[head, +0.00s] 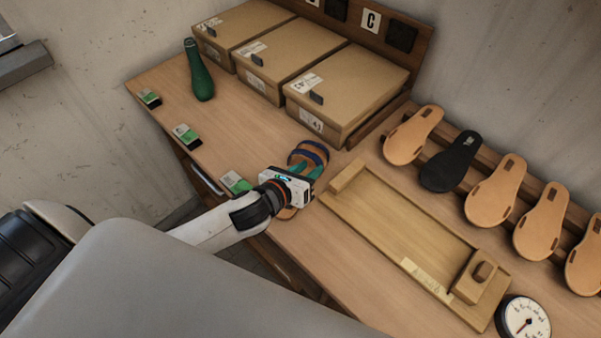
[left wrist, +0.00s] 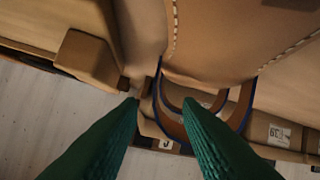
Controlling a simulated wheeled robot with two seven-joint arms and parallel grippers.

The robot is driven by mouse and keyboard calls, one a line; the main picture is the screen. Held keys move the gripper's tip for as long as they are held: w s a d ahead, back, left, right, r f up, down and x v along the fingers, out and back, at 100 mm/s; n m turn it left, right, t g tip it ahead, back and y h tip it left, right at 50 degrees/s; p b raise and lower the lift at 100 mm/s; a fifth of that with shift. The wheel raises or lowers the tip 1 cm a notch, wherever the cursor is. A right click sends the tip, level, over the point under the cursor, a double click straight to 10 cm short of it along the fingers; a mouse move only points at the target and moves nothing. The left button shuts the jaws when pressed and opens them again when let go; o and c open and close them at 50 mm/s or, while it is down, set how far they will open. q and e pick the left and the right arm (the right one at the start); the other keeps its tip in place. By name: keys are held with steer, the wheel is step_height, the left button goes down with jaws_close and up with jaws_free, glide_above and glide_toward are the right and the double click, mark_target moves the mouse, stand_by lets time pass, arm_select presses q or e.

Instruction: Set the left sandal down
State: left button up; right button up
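A brown sandal with blue-edged straps (head: 308,153) is at the table's front edge, just left of the wooden tray. My left gripper (head: 308,170) is at the sandal, with its green fingers at the straps. In the left wrist view the green fingers (left wrist: 160,106) are apart, with their tips by the tan, stitched sandal (left wrist: 210,45) and its blue-edged strap loops. Whether they pinch a strap or stand free of it I cannot tell. The gripper hides part of the sandal in the head view, including where it meets the table. My right gripper is out of view.
A long wooden tray (head: 338,203) with a block lies right of the gripper. Cardboard boxes (head: 345,85) stand behind. Tan soles (head: 413,135) and a black one (head: 450,161) lean on a rack. A dial (head: 525,318) sits at lower right. A green bottle-shaped object (head: 199,75) stands at left.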

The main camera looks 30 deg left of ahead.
mark_target(317, 163)
arm_select(q)
steer(key=x, duration=0.4)
steer(key=shift+d+p, duration=0.2)
steer(key=shift+p, duration=0.2)
jaws_close()
